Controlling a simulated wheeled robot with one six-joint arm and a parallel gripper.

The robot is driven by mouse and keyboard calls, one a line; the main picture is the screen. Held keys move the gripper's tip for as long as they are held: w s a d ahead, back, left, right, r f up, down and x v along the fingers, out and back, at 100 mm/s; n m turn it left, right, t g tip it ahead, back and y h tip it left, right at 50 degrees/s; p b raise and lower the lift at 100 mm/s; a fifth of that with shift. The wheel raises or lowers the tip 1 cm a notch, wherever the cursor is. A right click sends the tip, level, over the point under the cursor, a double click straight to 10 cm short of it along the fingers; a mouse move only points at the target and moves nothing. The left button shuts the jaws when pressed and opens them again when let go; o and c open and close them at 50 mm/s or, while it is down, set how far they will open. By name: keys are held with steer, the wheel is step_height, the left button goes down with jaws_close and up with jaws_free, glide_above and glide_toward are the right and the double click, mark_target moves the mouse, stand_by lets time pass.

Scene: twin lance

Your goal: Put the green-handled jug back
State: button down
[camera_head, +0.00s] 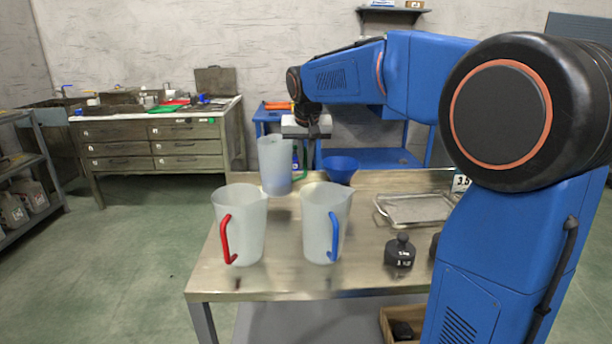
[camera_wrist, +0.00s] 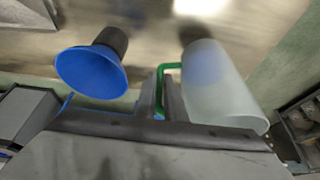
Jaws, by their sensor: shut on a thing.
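The green-handled jug (camera_head: 275,167) is a frosted, translucent jug with a bluish tint low down, near the table's far edge. It looks about upright. Its green handle (camera_wrist: 160,88) is between the fingers of my gripper (camera_wrist: 164,98) in the wrist view, with the jug body (camera_wrist: 218,88) just to the right. In the head view my gripper (camera_head: 302,148) comes down from above at the jug's right side, closed on the handle. I cannot tell whether the jug's base touches the table. A red-handled jug (camera_head: 240,222) and a blue-handled jug (camera_head: 322,220) stand nearer on the table.
A blue funnel (camera_head: 340,168) stands right of the held jug and also shows in the wrist view (camera_wrist: 90,72). A wire tray (camera_head: 412,209) and a black weight (camera_head: 400,252) are on the table's right. The table's (camera_head: 280,275) front left is clear.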

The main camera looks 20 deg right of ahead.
steer(key=shift+f, duration=2.05)
steer(key=c, duration=1.8)
jaws_free()
steer(key=shift+f, duration=0.1)
steer(key=shift+c, duration=0.2)
glide_toward(305, 173)
steer(key=v, duration=0.2)
steer(key=shift+s+a+r, duration=0.2)
steer(key=shift+s+r, duration=0.05)
steer(key=shift+s, duration=0.05)
